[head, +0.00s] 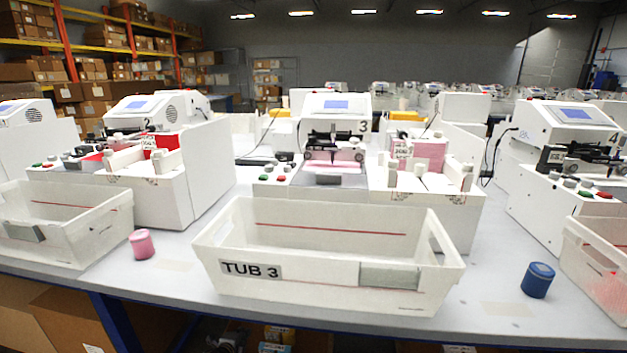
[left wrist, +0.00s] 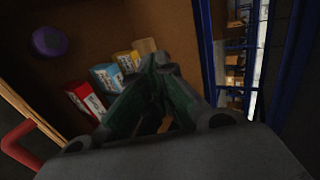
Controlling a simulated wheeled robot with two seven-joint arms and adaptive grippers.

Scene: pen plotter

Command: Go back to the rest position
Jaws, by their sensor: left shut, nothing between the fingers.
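My left gripper (left wrist: 160,62) shows only in the left wrist view, with its dark green fingers meeting at the tips. It is shut and holds nothing. It points toward a dim brown surface with several small boxes, apart from them as far as I can tell. Neither gripper shows in the head view. My right gripper is not in view. In the head view the tub labelled TUB 3 (head: 335,294) stands empty at the front of the table, before the plotter numbered 3 (head: 335,105).
In the left wrist view are a red box (left wrist: 86,98), a purple round thing (left wrist: 50,41) and a blue post (left wrist: 207,55).

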